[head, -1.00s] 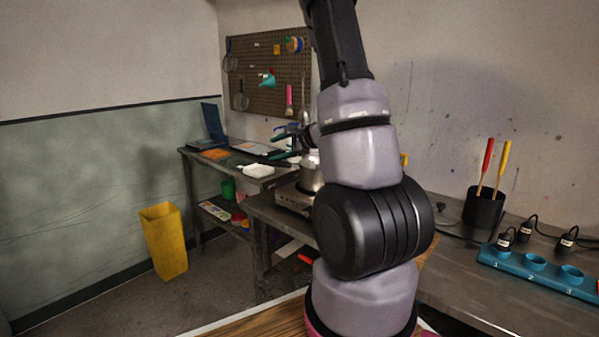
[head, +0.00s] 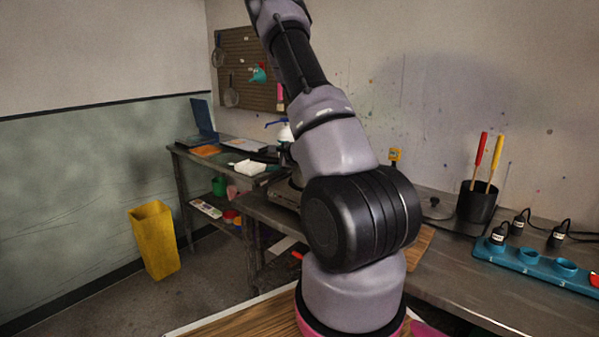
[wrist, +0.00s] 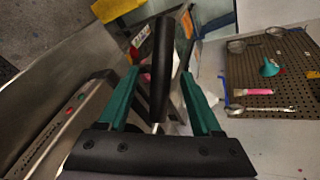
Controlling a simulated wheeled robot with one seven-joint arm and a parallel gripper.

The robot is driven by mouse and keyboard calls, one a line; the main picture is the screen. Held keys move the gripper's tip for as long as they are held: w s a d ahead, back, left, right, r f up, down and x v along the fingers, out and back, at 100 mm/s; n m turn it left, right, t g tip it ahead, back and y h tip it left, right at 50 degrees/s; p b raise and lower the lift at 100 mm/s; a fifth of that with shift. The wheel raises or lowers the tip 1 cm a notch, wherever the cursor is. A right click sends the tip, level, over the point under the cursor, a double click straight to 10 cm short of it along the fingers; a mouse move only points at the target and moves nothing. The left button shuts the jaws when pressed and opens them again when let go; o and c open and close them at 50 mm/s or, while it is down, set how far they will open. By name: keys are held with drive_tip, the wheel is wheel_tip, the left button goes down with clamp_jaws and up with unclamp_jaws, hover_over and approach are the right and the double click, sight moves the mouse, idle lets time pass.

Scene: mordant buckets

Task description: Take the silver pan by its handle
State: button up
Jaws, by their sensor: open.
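In the wrist view my gripper (wrist: 159,73) is open, with one green finger on each side of a long black handle (wrist: 164,45). The handle runs lengthwise between the fingers, apart from both by the look of it, and a thin metal stem shows at its lower end. The silver pan's body is not visible in the wrist view. In the head view my arm covers most of the pan's place and my gripper. A dark, handle-like shape (head: 264,156) shows just left of my arm.
A metal appliance with small coloured buttons (wrist: 69,110) lies left of the fingers. A pegboard (wrist: 285,85) with hanging tools is on the right.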

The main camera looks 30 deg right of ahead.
drive_tip(key=shift+x, duration=0.9)
clamp_jaws()
drive_tip(key=shift+r, duration=0.1)
drive_tip(key=shift+r, duration=0.2)
